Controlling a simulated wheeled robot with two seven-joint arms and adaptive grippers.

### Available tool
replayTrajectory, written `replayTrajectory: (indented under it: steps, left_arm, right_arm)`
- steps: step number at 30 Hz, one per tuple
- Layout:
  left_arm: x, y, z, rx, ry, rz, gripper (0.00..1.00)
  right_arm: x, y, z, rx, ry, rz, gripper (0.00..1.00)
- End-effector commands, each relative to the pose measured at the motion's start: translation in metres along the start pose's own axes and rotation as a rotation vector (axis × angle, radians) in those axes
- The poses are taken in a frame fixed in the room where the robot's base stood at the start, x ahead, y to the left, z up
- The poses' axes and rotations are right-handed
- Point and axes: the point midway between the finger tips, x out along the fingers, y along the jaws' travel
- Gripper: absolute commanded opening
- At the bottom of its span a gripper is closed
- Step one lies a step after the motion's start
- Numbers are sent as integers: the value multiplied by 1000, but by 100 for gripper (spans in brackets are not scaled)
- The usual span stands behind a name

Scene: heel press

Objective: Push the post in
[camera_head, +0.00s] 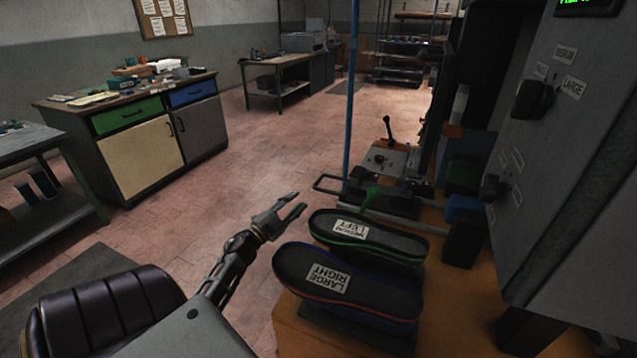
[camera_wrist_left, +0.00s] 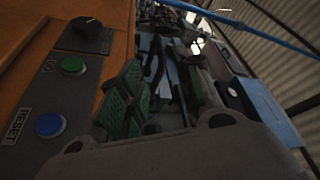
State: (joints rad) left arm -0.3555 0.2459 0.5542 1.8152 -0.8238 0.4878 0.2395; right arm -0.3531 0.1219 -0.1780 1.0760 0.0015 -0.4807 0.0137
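No part is clearly marked as the post, so I cannot tell for certain which it is. A short green upright piece (camera_head: 370,197) stands behind the insole labelled left on the orange bench. A black-knobbed lever (camera_head: 388,128) rises from the metal fixture (camera_head: 392,160) farther back. My left gripper (camera_head: 301,204) is left of the insoles, apart from them, with its fingers spread and nothing between them. In the left wrist view its green-padded finger (camera_wrist_left: 125,100) shows beside an orange panel. My right gripper is not in view.
A grey control cabinet (camera_head: 570,170) stands at right. The orange panel (camera_wrist_left: 35,75) has a black knob (camera_wrist_left: 86,36), green button (camera_wrist_left: 73,66) and blue reset button (camera_wrist_left: 49,125).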

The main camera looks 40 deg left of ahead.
Motion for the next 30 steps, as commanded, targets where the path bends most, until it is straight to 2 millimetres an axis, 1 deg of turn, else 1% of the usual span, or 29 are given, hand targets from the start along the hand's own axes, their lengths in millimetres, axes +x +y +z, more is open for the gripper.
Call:
replayTrajectory:
  steps: [12, 30]
  left_arm:
    - [40, -1, 0, 2, 0, -1, 34]
    - [94, 0, 1, 0, -1, 0, 34]
  right_arm:
    - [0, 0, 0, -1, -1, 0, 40]
    - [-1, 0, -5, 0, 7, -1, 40]
